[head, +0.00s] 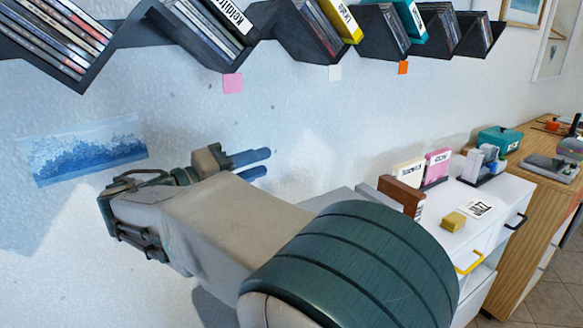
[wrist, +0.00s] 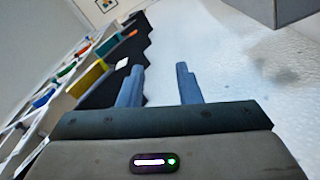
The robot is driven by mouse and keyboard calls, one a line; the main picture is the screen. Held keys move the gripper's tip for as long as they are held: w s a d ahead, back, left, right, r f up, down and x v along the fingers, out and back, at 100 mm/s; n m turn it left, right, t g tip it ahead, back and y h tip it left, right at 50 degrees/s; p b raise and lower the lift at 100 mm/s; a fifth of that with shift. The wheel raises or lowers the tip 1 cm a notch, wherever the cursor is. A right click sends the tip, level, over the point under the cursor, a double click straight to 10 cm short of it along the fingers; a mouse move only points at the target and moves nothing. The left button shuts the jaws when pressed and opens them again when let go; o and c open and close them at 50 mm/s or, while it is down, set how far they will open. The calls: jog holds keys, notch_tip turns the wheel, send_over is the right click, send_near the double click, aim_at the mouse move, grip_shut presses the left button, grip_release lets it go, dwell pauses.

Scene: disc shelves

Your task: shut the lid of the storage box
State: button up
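No box with a plainly raised lid shows in either view. A teal box-like thing (head: 500,138) sits at the far right, where the white cabinet meets the wooden counter; it may be the storage box, but it is too small to tell how its lid stands. My gripper (head: 268,163) is in front of the wall at the left, far from that thing. In the wrist view its two blue fingers (wrist: 159,67) are apart with nothing between them.
A dark zigzag shelf (head: 95,72) with discs runs along the wall above my arm. A white cabinet (head: 505,190) bears a yellow block (head: 454,221), a card (head: 475,209) and upright cases (head: 437,166). A grey block-like thing (wrist: 290,12) shows at the wrist view's top right.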

jog(key=d+r+m+g+y+p, duration=0.2)
jog(key=d+m+g+y+p, duration=0.5)
jog(key=d, duration=1.1)
jog(key=s+d+r+m+g+y+p, duration=0.3)
jog(key=s+r+m+g+y+p, duration=0.1)
jog(key=r+m+y+p, duration=0.35)
jog(key=f, duration=0.5)
jog(key=w+f, duration=0.1)
jog(key=f, duration=0.8)
jog(key=shift+w+a+f+p, duration=0.3)
jog(key=shift+a+f+p, duration=0.1)
grip_shut()
jog(key=c, duration=0.7)
grip_release()
